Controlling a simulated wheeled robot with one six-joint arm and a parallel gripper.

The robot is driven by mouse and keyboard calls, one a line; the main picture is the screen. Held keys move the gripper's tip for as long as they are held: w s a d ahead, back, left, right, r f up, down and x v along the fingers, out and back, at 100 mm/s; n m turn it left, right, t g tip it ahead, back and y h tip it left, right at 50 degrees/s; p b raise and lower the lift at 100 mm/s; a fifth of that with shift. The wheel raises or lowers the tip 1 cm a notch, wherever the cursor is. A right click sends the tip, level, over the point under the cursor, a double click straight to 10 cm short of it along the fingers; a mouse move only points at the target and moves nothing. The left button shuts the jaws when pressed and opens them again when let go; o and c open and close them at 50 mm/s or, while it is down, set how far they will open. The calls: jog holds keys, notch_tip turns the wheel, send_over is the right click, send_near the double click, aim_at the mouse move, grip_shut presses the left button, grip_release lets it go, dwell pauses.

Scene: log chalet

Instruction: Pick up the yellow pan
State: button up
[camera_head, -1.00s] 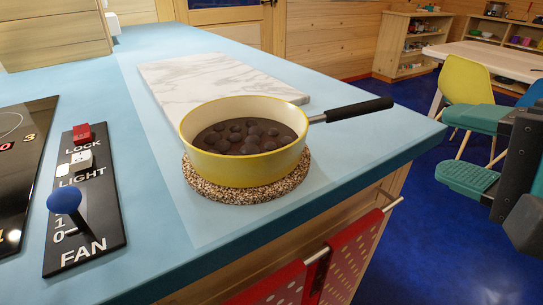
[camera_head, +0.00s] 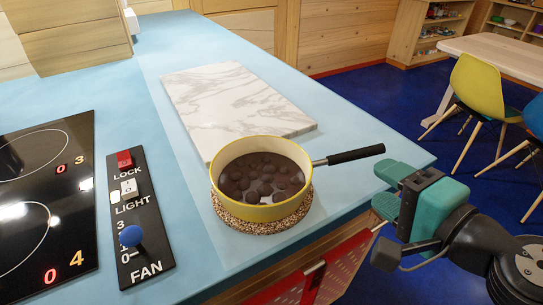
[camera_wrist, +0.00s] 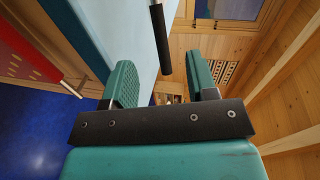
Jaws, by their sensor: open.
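The yellow pan (camera_head: 262,211) sits on a round speckled cork mat (camera_head: 240,226) on the blue counter. It has a cream inside and holds dark round lumps in a dark sauce. Its black handle (camera_head: 356,155) points right, toward the counter's edge. My gripper (camera_head: 381,188) is open and empty, just right of and below the handle's end in the head view. In the wrist view the handle (camera_wrist: 160,38) shows ahead, beyond the gap between the green fingers (camera_wrist: 161,82). The fingers do not visibly touch it.
A white marble board (camera_head: 236,105) lies behind the pan. The black hob (camera_head: 45,190) and a switch panel (camera_head: 138,220) are at left. A red dotted towel (camera_head: 325,275) hangs at the counter's front. A yellow chair (camera_head: 480,85) stands beyond, over blue floor.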

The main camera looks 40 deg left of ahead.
aim_at(346, 160)
jog(key=p+x, duration=0.4)
jog(key=shift+w+a+r, duration=0.1)
jog(key=shift+r, duration=0.05)
jog(key=shift+w+a+f+p, duration=0.2)
jog(key=shift+a+f+p, duration=0.1)
jog(key=shift+a+p, duration=0.15)
jog(key=shift+w+a+p, duration=0.2)
jog(key=shift+a+p, duration=0.15)
jog(key=shift+p, duration=0.35)
jog(key=p+x, duration=0.3)
jog(key=p, duration=0.1)
jog(key=shift+w+a+p, duration=0.2)
jog(key=shift+a+p, duration=0.05)
jog(key=shift+p, duration=0.15)
jog(key=shift+w+a+f, duration=0.15)
jog(key=shift+a+f, duration=0.15)
jog(key=shift+c, duration=0.5)
jog(key=shift+r, duration=0.1)
grip_shut()
